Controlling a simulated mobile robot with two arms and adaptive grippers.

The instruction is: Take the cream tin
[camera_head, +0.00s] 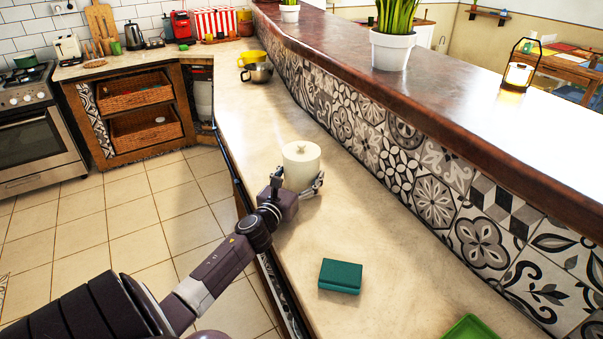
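The cream tin (301,162) is a round, pale cylinder with a lid and a small knob, upright at the middle of the long counter. My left gripper (298,182) is at the tin's near side, with one finger by its left side and one by its right side. The fingers look very close to the tin, but I cannot tell whether they press on it. The tin's lower front is partly hidden by the gripper, and I cannot tell whether it rests on the counter. My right gripper is not in view.
A green box (340,276) and a bright green item (468,329) lie on the near counter (385,290). The tiled wall and raised wooden ledge (450,120) border the right side. A yellow bowl (252,58) and a metal bowl (257,73) stand farther back. Counter between is clear.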

